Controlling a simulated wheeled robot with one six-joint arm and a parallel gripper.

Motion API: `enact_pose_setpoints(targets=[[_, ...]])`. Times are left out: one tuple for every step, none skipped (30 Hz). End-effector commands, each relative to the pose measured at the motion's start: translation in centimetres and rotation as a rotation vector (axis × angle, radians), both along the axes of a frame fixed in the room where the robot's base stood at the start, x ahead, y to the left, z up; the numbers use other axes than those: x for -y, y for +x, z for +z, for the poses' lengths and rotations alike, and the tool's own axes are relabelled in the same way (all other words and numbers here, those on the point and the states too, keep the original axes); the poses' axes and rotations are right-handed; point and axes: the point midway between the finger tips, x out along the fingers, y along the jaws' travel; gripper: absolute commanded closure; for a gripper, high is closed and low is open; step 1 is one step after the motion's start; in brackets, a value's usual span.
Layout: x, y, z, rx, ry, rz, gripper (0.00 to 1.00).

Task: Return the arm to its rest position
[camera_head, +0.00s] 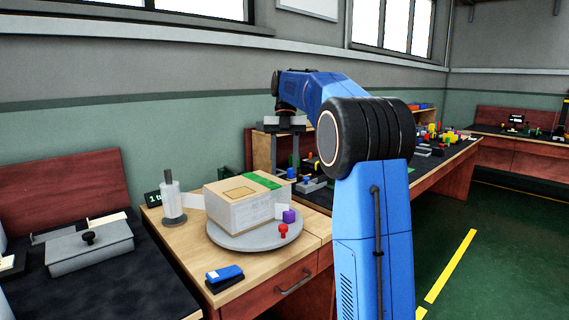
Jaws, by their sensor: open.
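My blue arm rises at the right of centre, bends at a black joint and reaches away to the left. My gripper (285,168) hangs from its end, pointing down, with its two fingers apart and nothing seen between them. It appears above or behind the far right part of a cardboard box (240,213) with green tape on top. The box sits on a round grey turntable (258,241). I cannot tell from this one view how far the fingertips are from the box.
A blue stapler-like tool (224,278) lies on the wooden bench. A roll holder (173,200) stands left. Benches with small parts (435,140) extend behind. Green floor is open at right.

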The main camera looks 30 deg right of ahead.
Motion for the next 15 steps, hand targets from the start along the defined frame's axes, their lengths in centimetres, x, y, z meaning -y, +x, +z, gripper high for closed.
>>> enact_pose_setpoints(targets=[[0.08,0.11,0.28,0.002,0.0,0.0,0.6],[0.09,0.14,0.37,0.002,0.0,0.0,0.6],[0.1,0.15,0.47,0.001,-0.001,0.0,0.6],[0.12,0.16,0.52,0.001,-0.001,0.0,0.6],[0.12,0.16,0.56,0.001,-0.001,0.0,0.6],[0.12,0.16,0.58,0.001,-0.001,0.0,0.6],[0.12,0.16,0.59,0.001,-0.001,0.0,0.6],[0.12,0.16,0.58,0.001,-0.001,0.0,0.6],[0.13,0.15,0.58,0.001,-0.001,0.0,0.6],[0.12,0.15,0.57,0.001,-0.001,0.0,0.6],[0.12,0.16,0.57,0.001,-0.001,0.0,0.6],[0.12,0.16,0.57,0.001,-0.001,0.0,0.6],[0.12,0.16,0.57,0.001,-0.001,0.0,0.6],[0.12,0.16,0.57,0.001,-0.001,0.0,0.6],[0.12,0.16,0.56,0.001,-0.001,0.0,0.6]])
